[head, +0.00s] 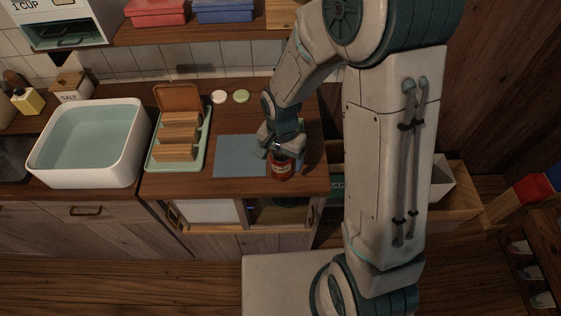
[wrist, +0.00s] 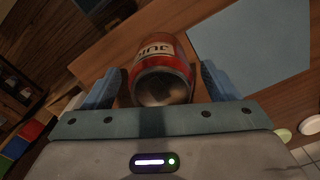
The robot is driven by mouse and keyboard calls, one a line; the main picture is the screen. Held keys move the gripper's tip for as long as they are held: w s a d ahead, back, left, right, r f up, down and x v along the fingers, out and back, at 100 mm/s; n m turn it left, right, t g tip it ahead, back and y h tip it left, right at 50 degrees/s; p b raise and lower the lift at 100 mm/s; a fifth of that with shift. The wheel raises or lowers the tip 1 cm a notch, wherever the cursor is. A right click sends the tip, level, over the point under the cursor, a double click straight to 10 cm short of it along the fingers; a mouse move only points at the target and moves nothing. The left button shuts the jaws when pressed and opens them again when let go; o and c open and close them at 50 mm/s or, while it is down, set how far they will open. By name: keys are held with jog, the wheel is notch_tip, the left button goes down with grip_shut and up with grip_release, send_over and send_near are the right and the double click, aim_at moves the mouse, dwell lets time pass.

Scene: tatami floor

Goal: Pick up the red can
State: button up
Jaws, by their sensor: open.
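The red can (head: 282,168) stands on the wooden counter, at the right edge of a blue-grey mat. In the wrist view the red can (wrist: 160,68) shows its red side, a pale label with dark letters and a dark metal end. My gripper (head: 277,150) is at the can, its top partly hidden by the gripper in the head view. In the wrist view my gripper (wrist: 158,88) is open, with one blue finger on each side of the can. Whether either finger touches it I cannot tell.
The blue-grey mat (head: 240,156) lies left of the can. A green rack (head: 205,150) with wooden slats stands further left, then a white basin (head: 92,142). Two small round lids, one white (head: 218,97) and one green (head: 241,96), lie behind. A shelf with boxes hangs above.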

jog(key=shift+a+f, duration=0.1)
jog(key=shift+f, duration=1.25)
jog(key=c, duration=1)
jog(key=shift+c, duration=0.2)
jog(key=shift+r, duration=0.1)
